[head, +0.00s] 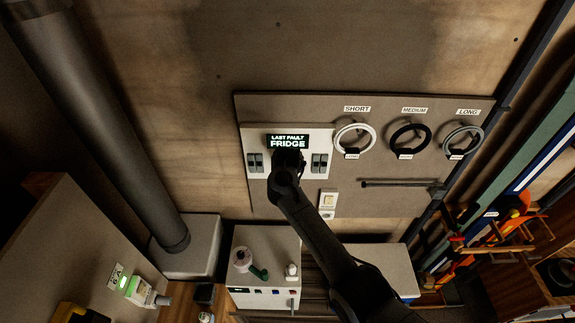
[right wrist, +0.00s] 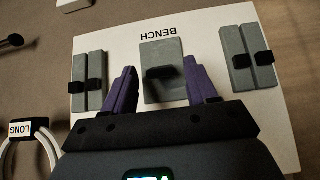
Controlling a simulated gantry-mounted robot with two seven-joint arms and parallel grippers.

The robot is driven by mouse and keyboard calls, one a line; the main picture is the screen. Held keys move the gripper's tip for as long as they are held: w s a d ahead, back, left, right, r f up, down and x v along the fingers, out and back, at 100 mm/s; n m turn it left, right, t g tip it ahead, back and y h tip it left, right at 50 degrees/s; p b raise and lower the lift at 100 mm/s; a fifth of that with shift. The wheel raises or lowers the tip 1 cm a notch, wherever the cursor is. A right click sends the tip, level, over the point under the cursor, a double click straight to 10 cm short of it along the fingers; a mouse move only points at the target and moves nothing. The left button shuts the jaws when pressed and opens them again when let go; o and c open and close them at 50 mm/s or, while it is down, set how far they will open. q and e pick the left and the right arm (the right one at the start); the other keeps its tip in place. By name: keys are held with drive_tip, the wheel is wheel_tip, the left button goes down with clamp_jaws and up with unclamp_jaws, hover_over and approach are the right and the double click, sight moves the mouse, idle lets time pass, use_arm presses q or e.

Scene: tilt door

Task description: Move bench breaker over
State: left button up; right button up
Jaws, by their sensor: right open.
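The bench breaker (right wrist: 165,92) is a grey plate with a black lever (right wrist: 160,72), under an upside-down BENCH label on the white breaker panel (right wrist: 215,25). In the head view the white panel (head: 257,141) is on the wall, and its screen (head: 288,141) reads "LAST FAULT FRIDGE". My right gripper (right wrist: 160,66) is open, its two purple fingers on either side of the breaker, with the lever between their tips. I cannot tell whether they touch it. In the head view my right gripper (head: 288,161) hides the bench breaker. My left gripper is not in view.
Paired breakers flank the bench breaker on the left (right wrist: 87,82) and right (right wrist: 247,58). Coiled cables labelled SHORT (head: 354,124), MEDIUM and LONG hang right of the panel. A white wall box (head: 327,200) and a dark rod (head: 400,184) are below them.

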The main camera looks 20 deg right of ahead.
drive_tip(key=v, duration=0.9)
drive_tip(key=shift+s+r, duration=0.2)
drive_tip(key=shift+s, duration=0.05)
drive_tip(key=shift+a+f, duration=0.1)
drive_tip(key=shift+a, duration=0.05)
